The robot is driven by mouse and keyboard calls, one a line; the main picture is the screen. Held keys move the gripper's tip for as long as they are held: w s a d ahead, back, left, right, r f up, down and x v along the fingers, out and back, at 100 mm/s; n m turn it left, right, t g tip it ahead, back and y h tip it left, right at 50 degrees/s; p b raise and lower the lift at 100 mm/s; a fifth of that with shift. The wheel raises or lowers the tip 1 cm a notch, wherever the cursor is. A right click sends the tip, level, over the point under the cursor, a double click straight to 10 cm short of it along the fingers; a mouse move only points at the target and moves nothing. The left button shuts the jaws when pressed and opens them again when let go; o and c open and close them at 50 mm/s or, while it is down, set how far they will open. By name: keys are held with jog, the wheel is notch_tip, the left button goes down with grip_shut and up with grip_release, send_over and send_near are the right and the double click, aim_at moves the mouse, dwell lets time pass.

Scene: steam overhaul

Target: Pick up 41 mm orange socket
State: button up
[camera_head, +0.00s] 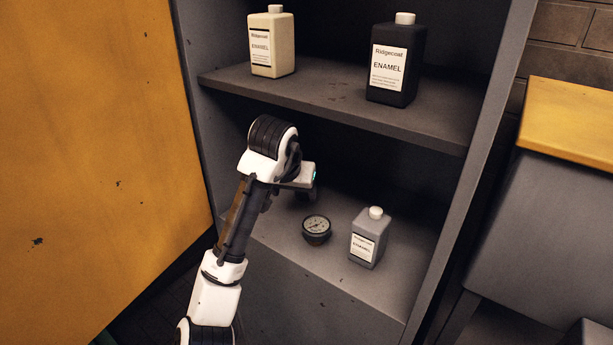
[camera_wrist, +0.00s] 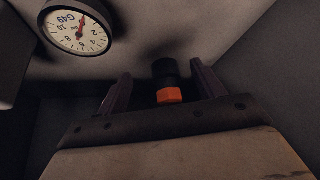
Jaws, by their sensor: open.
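The orange socket (camera_wrist: 169,96) shows in the wrist view as an orange hexagonal part with a black cylindrical part beyond it. It appears between the two dark fingers of my gripper (camera_wrist: 161,70), with clear space on both sides. My gripper is open and holds nothing. The size marking on the socket cannot be read. In the head view my gripper (camera_head: 306,186) is inside the cabinet over the lower shelf, and my arm hides the socket or leaves it too dark to tell.
A round gauge (camera_head: 316,228) and a small grey enamel bottle (camera_head: 368,238) stand on the lower shelf (camera_head: 300,262), right of my gripper. The gauge also shows in the wrist view (camera_wrist: 78,32). The upper shelf (camera_head: 330,98) holds a cream bottle (camera_head: 271,42) and a black bottle (camera_head: 396,60).

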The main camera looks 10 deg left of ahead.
jog(key=w, duration=0.4)
jog(key=shift+w+f+b, duration=0.1)
jog(key=shift+w+b, duration=0.2)
jog(key=shift+w, duration=0.7)
jog(key=w, duration=0.1)
jog(key=w+p, duration=0.1)
jog(key=w, duration=0.1)
jog(key=w+p, duration=0.1)
jog(key=w, duration=0.1)
jog(key=shift+f, duration=0.5)
jog(key=c, duration=1.4)
jog(key=shift+r, duration=0.1)
jog(key=shift+c, duration=0.3)
jog(key=shift+r+p, duration=0.15)
jog(key=shift+p, duration=0.2)
